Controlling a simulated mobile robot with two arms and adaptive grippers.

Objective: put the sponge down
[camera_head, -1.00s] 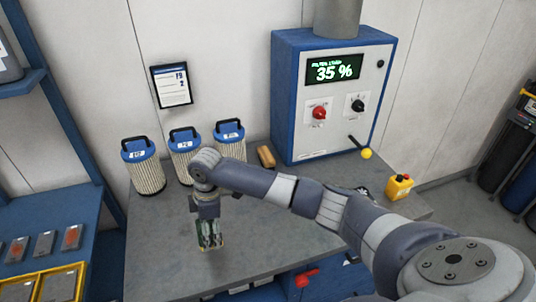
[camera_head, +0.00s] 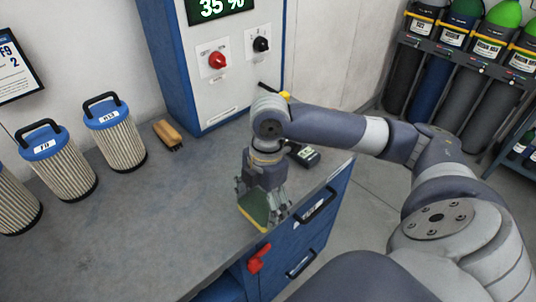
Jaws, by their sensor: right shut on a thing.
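A sponge (camera_head: 250,213), green with a yellow edge, is held low over the right part of the grey workbench (camera_head: 150,215), near its front edge. My right gripper (camera_head: 264,206) points down and is shut on the sponge, its fingers partly covering it. I cannot tell whether the sponge's underside touches the bench top. My left gripper is not in the view.
A blue and white control cabinet (camera_head: 225,95) stands behind. A small dark device (camera_head: 303,154) lies right of my gripper. Gas cylinders (camera_head: 430,85) stand far right.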

